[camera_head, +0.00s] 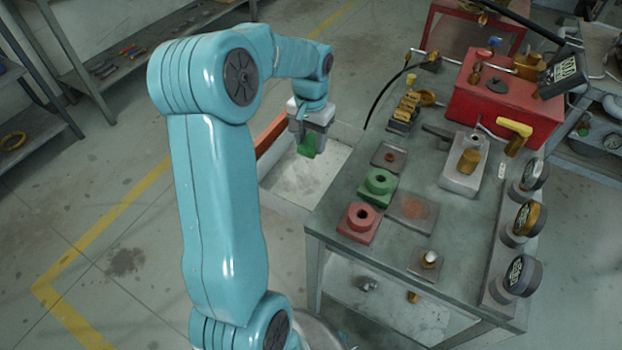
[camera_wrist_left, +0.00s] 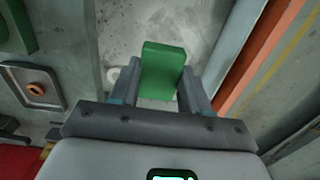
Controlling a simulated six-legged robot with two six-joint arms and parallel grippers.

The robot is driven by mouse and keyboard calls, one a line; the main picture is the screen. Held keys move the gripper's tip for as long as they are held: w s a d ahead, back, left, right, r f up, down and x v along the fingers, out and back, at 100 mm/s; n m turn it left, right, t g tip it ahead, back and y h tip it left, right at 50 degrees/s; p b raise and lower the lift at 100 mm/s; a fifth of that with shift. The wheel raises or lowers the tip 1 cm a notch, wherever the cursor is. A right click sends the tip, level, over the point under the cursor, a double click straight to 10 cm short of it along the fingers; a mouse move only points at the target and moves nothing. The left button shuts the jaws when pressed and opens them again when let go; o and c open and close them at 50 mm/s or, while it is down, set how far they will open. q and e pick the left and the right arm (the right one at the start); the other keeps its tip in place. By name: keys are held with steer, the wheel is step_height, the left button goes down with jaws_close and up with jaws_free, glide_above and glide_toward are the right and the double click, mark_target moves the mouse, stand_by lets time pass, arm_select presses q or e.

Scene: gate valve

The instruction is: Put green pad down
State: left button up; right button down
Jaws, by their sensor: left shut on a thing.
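The green pad (camera_head: 307,147) is a small plain block held in my left gripper (camera_head: 309,137). In the left wrist view the green pad (camera_wrist_left: 163,68) sits between the two grey fingers of the gripper (camera_wrist_left: 160,88), which are shut on it. In the head view the pad hangs over a pale, stained surface (camera_head: 300,180) to the left of the workbench (camera_head: 330,222). I cannot tell how high the pad is above that surface. My right gripper is in neither view.
The bench holds a green block with a hole (camera_head: 378,188), a red one (camera_head: 359,222), and a small plate with a copper-coloured ring (camera_head: 389,157). A red box (camera_head: 500,105) and several gauges stand further right. An orange-red edge (camera_head: 272,135) borders the pale surface.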

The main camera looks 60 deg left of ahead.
mark_target(311, 183)
arm_select(q)
step_height(311, 183, down, 13)
steer(key=shift+f+b, duration=0.15)
steer(key=shift+b, duration=0.7)
steer(key=o, duration=0.6)
steer(key=shift+f, duration=0.1)
steer(key=o, duration=0.3)
steer(key=shift+o, duration=0.2)
